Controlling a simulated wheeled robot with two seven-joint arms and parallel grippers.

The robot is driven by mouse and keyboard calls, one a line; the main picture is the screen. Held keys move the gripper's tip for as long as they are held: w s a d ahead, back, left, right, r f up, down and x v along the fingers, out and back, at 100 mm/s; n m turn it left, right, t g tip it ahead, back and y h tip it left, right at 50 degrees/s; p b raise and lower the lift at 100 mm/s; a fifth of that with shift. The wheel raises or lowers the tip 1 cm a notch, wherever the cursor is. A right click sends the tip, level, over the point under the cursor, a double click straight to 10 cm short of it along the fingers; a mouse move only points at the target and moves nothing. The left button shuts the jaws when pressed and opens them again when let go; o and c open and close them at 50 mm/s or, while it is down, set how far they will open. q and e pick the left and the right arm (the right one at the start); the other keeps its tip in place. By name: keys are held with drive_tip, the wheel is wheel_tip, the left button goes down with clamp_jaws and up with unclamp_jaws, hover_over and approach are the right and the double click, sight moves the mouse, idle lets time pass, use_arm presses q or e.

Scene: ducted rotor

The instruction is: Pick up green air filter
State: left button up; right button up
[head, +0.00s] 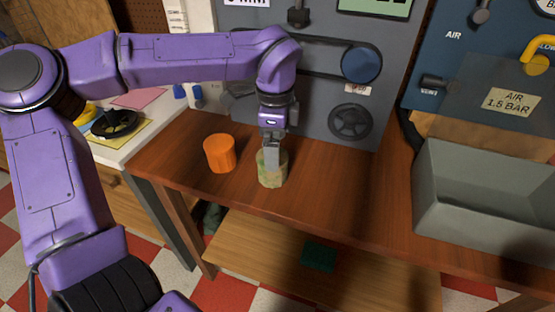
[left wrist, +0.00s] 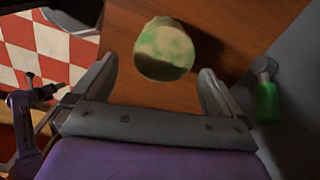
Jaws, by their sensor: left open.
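The green air filter (head: 272,170) is a short, mottled green and cream cylinder standing upright on the wooden bench. My left gripper (head: 271,150) points down right at the filter in the head view and covers part of its top. In the left wrist view the filter (left wrist: 165,50) shows beyond and between the two spread fingers of the gripper (left wrist: 158,85). The gripper is open, and the fingers do not visibly grip the filter. My right gripper is in neither view.
An orange cylinder (head: 219,153) stands just left of the filter. The grey panel (head: 320,100) with a belt and pulleys rises behind. A grey bin (head: 480,210) is at the right. The bench (head: 340,205) is clear between filter and bin. A green bottle-like object (left wrist: 267,98) shows in the wrist view.

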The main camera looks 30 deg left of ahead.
use_arm(q)
drive_tip(key=f, duration=0.5)
drive_tip(key=a+f+p, duration=0.1)
drive_tip(key=f, duration=0.1)
drive_tip(key=shift+f, duration=0.3)
drive_tip(key=shift+d, duration=0.1)
drive_tip(key=c, duration=1)
